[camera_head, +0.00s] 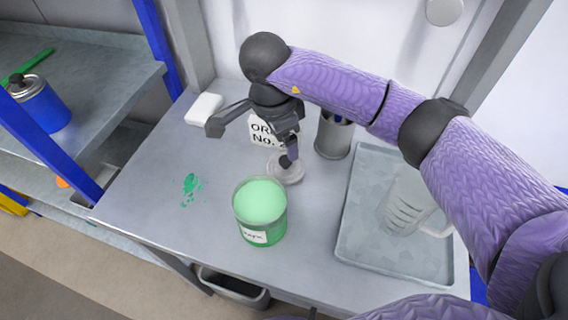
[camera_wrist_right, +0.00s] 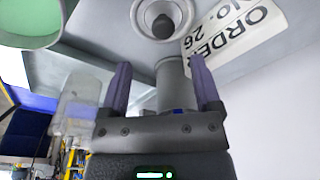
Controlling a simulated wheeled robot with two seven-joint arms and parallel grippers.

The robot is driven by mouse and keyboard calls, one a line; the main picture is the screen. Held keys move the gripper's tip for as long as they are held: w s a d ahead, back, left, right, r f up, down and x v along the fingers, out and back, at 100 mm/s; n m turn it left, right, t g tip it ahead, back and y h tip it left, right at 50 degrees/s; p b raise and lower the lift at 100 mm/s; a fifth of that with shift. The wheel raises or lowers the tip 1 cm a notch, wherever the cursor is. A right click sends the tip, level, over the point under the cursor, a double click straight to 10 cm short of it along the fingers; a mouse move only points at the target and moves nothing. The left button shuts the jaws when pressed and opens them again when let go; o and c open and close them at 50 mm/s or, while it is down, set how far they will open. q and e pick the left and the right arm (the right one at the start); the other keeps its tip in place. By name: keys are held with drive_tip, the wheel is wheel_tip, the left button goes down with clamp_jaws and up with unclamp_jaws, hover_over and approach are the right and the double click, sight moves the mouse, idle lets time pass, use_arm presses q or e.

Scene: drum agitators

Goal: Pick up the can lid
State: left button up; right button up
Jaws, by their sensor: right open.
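The can lid (camera_head: 290,176) is a pale grey round disc lying on the grey bench, behind and slightly right of the green can. It also shows at the top of the right wrist view (camera_wrist_right: 143,24), with a dark round knob at its centre. My right gripper (camera_head: 290,150) is just above the lid in the head view, partly covering it. In the right wrist view its two purple fingers (camera_wrist_right: 160,64) are spread with nothing between them, and the lid lies beyond their tips. I cannot tell whether a finger touches the knob. My left gripper is not in view.
An open can of green paint (camera_head: 260,203) stands in front of the lid. A grey cup (camera_head: 333,138) and an order sign (camera_head: 262,133) are behind. A tray (camera_head: 350,240) with a clear pitcher (camera_head: 402,205) is at right. Green splashes (camera_head: 190,184) mark the mostly clear left side.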

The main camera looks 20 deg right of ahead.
sight(285, 159)
drive_tip(key=f, duration=0.4)
drive_tip(key=f+b, duration=0.1)
drive_tip(key=f, duration=0.1)
drive_tip(key=shift+w+d+f, duration=0.25)
drive_tip(key=shift+w, duration=0.05)
clamp_jaws()
